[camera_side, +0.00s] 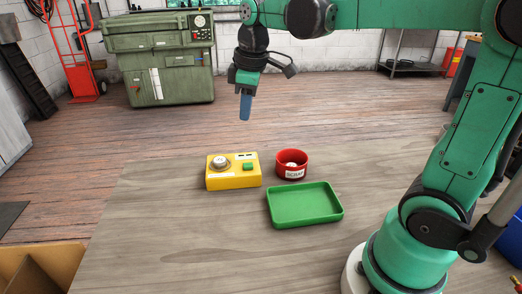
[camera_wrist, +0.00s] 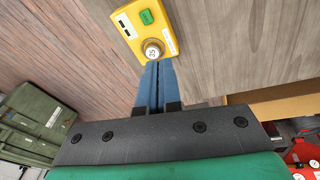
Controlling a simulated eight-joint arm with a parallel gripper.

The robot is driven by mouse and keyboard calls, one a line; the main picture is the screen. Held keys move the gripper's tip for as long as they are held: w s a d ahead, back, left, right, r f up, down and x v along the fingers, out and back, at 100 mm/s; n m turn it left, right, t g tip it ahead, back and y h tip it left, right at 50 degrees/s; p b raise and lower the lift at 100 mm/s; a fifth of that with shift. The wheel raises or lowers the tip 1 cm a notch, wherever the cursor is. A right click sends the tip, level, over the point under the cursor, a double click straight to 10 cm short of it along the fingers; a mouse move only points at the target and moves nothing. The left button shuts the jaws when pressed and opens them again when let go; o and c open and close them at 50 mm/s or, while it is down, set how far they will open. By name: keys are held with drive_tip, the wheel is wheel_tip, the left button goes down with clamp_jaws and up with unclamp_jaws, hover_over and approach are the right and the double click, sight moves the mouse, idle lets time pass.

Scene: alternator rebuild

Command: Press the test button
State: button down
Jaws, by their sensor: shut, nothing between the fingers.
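A yellow test box (camera_side: 233,174) sits on the wooden table. On its top is a green button (camera_side: 248,167) at the right and a round silver-and-white part (camera_side: 220,161) at the left. In the wrist view the yellow box (camera_wrist: 133,18) is at the top, with the green button (camera_wrist: 146,17) beyond the round part (camera_wrist: 153,51). My gripper (camera_side: 245,118) is shut and empty, its blue fingers pointing down, above the box in the side view.
A red bin (camera_side: 291,171) with a white label stands right of the box and holds a small pale part. An empty green tray (camera_side: 304,207) lies in front of the bin. The left and front of the table (camera_side: 190,240) are clear.

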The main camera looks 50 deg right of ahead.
sight(248, 164)
drive_tip(key=w+d+n+g, duration=0.2)
drive_tip(key=d, duration=0.1)
drive_tip(key=shift+w+d+n, duration=0.15)
drive_tip(key=shift+w+n, duration=0.25)
drive_tip(key=shift+f, duration=0.1)
wheel_tip(248, 164, down, 14)
drive_tip(key=shift+r, duration=0.1)
idle(0.5)
drive_tip(key=shift+f, duration=0.95)
drive_tip(key=shift+r, duration=0.1)
wheel_tip(248, 164, up, 15)
drive_tip(key=shift+f, duration=0.2)
